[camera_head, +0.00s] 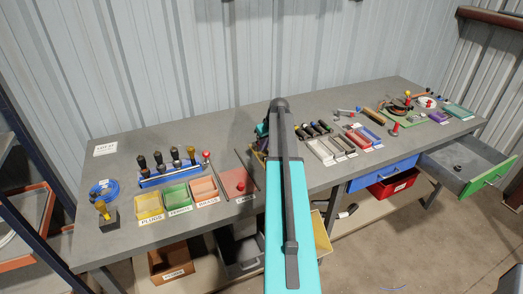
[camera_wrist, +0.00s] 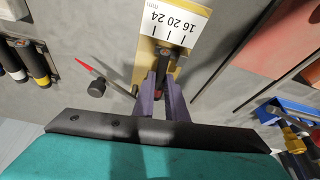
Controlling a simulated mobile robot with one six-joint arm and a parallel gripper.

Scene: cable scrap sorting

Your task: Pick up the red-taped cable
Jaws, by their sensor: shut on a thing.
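My gripper (camera_wrist: 163,88) has purple fingers and is closed around a short dark piece with a reddish band, which fits the red-taped cable (camera_wrist: 168,66). Most of the cable is hidden between the fingers, and its far end lies over or beside a yellow gauge board (camera_wrist: 147,54) with a white label reading 16 20 24 mm. I cannot tell whether the cable touches the board.
A red pointed tool (camera_wrist: 86,64) and a black knob (camera_wrist: 97,88) lie left of my fingers. A dark rod (camera_wrist: 240,53) lies to the right. In the head view yellow (camera_head: 149,204), green (camera_head: 177,197) and pink (camera_head: 203,188) trays stand left. A drawer (camera_head: 466,163) is open at right.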

